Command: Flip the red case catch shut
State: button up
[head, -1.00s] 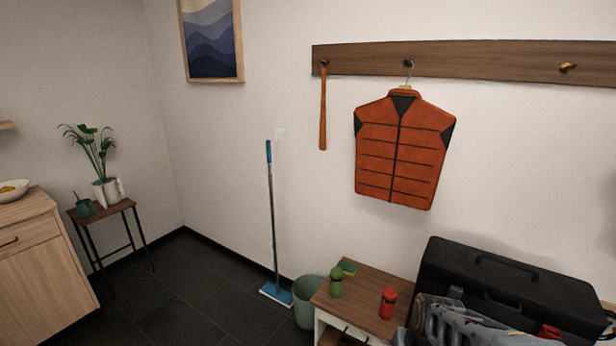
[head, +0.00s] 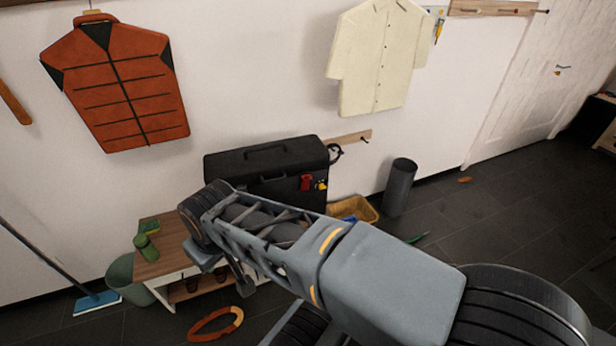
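The black case (head: 265,160) stands on the wooden-topped bench, with its handle on the lid. The red catch (head: 306,183) is on its front face at the right, beside a small yellow part (head: 320,185). It is too small to tell whether the catch is open or shut. My grey arm crosses in front of the case and hides its lower left front. My gripper (head: 224,272) seems to hang below the arm's far end, in front of the bench and apart from the catch. Its fingers are not clear enough to tell their opening.
A grey-green bucket (head: 125,280) and a blue mop (head: 97,302) stand left. An orange loop (head: 215,323) lies on the floor. A yellow crate (head: 354,209) and dark bin (head: 398,187) stand right.

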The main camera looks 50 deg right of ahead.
aim_at(306, 184)
jog(key=z, duration=0.35)
jog(key=k, duration=0.3)
jog(key=z, duration=0.4)
jog(key=i, duration=0.5)
jog(key=u, duration=0.05)
